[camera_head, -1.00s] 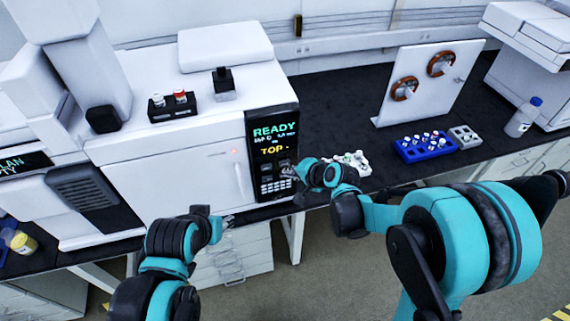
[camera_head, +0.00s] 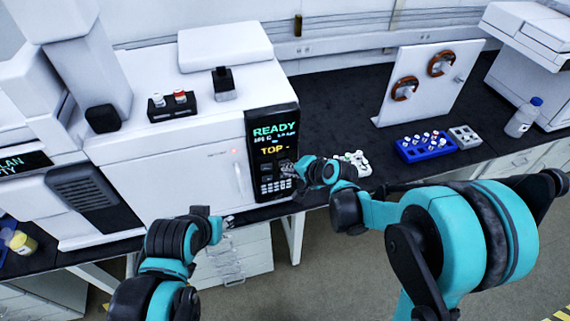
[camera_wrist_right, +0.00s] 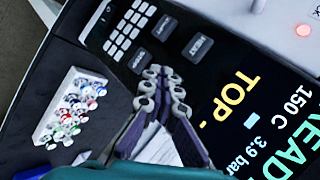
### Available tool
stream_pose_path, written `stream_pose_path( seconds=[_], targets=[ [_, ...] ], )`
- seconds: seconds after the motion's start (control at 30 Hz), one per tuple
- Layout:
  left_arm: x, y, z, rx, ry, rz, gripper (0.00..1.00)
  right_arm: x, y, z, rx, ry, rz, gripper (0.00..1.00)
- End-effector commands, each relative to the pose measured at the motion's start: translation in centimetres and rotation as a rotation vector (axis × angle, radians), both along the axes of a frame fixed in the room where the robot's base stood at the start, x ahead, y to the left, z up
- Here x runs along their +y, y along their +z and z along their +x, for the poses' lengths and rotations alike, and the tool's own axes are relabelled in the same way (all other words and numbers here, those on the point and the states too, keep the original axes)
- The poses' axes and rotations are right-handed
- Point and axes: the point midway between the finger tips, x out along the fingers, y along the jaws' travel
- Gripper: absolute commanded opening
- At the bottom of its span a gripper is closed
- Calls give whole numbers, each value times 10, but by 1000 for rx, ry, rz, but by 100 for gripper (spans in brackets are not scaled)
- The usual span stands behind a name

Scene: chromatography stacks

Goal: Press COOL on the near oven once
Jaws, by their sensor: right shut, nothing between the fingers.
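The near oven (camera_head: 165,160) is a white box with a black control panel (camera_head: 272,125) on its right front. The panel reads READY and TOP in the head view. In the right wrist view its screen (camera_wrist_right: 262,110) shows 150 C and 3.9 bar. Below the screen are a grey HEAT button (camera_wrist_right: 198,46), two other grey buttons (camera_wrist_right: 165,27) (camera_wrist_right: 138,60) with labels I cannot read, and a keypad (camera_wrist_right: 130,25). My right gripper (camera_head: 289,168) is shut and empty, its tips (camera_wrist_right: 164,72) close in front of these buttons; contact cannot be told.
A white tray of capped vials (camera_wrist_right: 72,108) lies on the dark bench beside the oven. A blue vial rack (camera_head: 410,153), a bottle (camera_head: 523,118) and a white upright panel (camera_head: 425,85) stand further right. Bare bench lies behind the vials.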

Motion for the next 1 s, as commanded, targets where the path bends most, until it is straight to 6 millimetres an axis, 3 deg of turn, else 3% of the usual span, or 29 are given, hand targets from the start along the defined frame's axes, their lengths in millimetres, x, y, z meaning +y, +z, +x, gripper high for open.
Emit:
stream_pose_path(
  seconds=[1.0],
  targets=[
    [0, -2, 0, 0, 0, 0, 40, 3, 0, 9, 0, 0, 0, 0]
  ],
)
